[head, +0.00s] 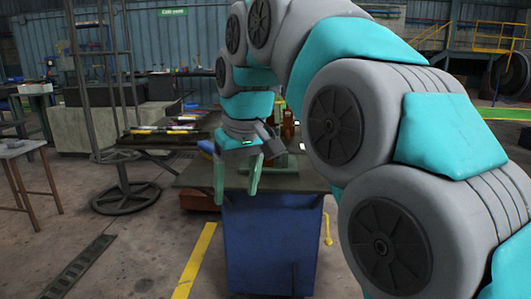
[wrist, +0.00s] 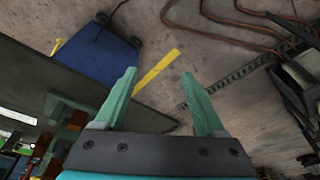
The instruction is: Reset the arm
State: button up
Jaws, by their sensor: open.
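My gripper (head: 237,197) hangs with its two green fingers pointing down, in front of the near edge of a dark table (head: 310,178). The fingers are spread wide, with nothing between them. In the wrist view, my gripper (wrist: 160,73) shows both fingers apart over bare floor. My grey and teal arm fills the right half of the head view and hides part of the table.
A blue bin (head: 268,245) stands below the table's front edge; it also shows in the wrist view (wrist: 100,52). Brown bottles (head: 288,125) and a green object (head: 282,163) are on the table. A dark metal stand (head: 124,198) is at left. Floor at front left is mostly clear.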

jog(key=s+d+f+m+g+h, duration=0.1)
jog(key=s+d+f+m+g, duration=0.15)
jog(key=s+d+f, duration=0.95)
jog(key=s+d+f+m+g, duration=0.1)
jog(key=s+d+f, duration=0.3)
jog(key=s+f, duration=0.3)
jog(key=s+d+f+m, duration=0.2)
jog(key=s+d+f, duration=0.2)
jog(key=s+f, duration=0.3)
jog(key=shift+s+d+g+h, duration=0.15)
jog(key=shift+s+g+h, duration=0.2)
jog(key=shift+s, duration=0.45)
jog(key=shift+m, duration=0.25)
